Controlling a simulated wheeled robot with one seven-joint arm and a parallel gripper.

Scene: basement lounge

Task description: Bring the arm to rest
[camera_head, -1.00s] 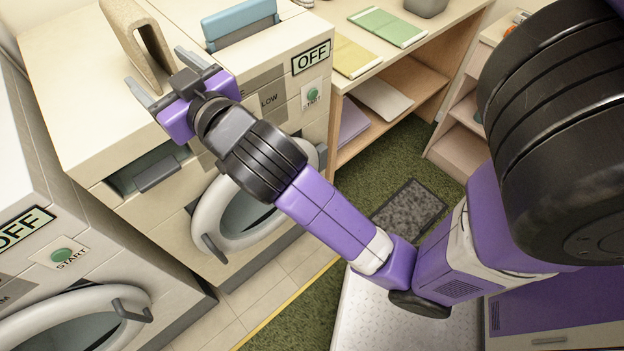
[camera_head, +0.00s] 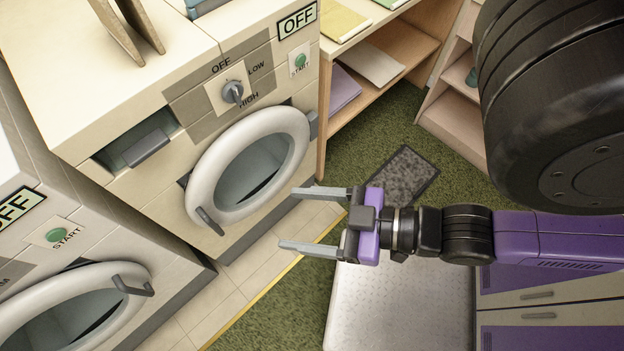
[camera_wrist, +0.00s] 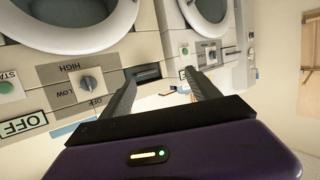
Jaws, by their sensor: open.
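My gripper (camera_head: 312,219) is open and empty, its two grey fingers pointing left in the head view. It is in the air in front of the washing machine (camera_head: 118,75) with the round door. My purple arm stretches from the right edge to it. The wrist view shows the two open fingers (camera_wrist: 160,95) with nothing between them. Beyond them are the machine's dial (camera_wrist: 88,84) and a door ring, which appear upside down.
A second machine (camera_head: 45,225) stands at the lower left. A tan bent object (camera_head: 128,30) stands on the machine top. A wooden shelf (camera_head: 395,50) holds folders at the back. A grey mat (camera_head: 405,175) lies on the green carpet. Open floor lies between machines and arm.

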